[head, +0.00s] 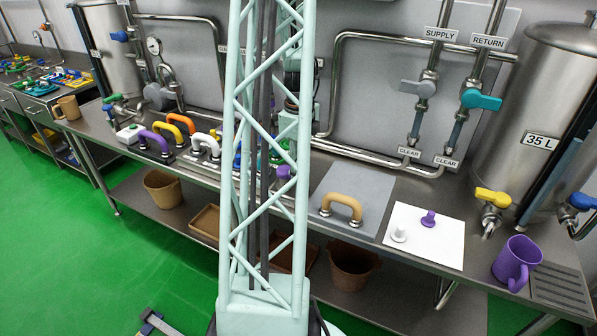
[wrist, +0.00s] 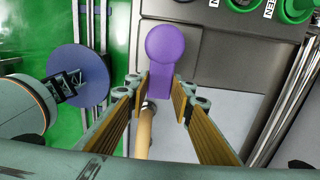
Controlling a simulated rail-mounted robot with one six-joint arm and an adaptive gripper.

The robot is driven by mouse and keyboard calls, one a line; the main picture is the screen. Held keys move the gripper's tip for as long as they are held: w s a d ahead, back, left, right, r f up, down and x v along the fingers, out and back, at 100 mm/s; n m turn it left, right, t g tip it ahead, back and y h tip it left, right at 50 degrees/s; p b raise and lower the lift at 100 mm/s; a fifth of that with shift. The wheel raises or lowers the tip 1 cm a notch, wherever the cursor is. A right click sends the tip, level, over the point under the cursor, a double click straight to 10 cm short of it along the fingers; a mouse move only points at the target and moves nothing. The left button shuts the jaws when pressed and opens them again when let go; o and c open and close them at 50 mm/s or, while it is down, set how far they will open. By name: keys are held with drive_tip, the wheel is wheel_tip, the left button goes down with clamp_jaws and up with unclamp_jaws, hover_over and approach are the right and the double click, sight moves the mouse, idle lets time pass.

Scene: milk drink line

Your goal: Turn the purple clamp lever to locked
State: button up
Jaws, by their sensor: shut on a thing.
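The purple clamp lever (wrist: 165,55) shows in the wrist view, with a round flat end and a narrower shank. Its shank lies between the fingertips of my gripper (wrist: 164,88), which is shut on it. In the head view a small purple piece (head: 283,172) shows behind my pale lattice column; I cannot tell for sure that it is the same lever. My gripper is hidden there by the column. No mark showing the locked position is readable.
A tan rod (wrist: 144,130) lies below the lever in the wrist view. Green round parts (wrist: 294,8) stand at its upper right. In the head view, a tan arch handle (head: 342,206), a white board (head: 428,247) and a purple mug (head: 517,262) stand right of my column.

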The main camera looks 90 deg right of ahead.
drive_tip(key=o, duration=1.1)
drive_tip(key=shift+o, duration=0.2)
drive_tip(key=shift+r, duration=0.2)
wheel_tip(320, 180, up, 12)
drive_tip(key=shift+f, duration=0.15)
drive_tip(key=shift+w, duration=0.1)
idle(0.6)
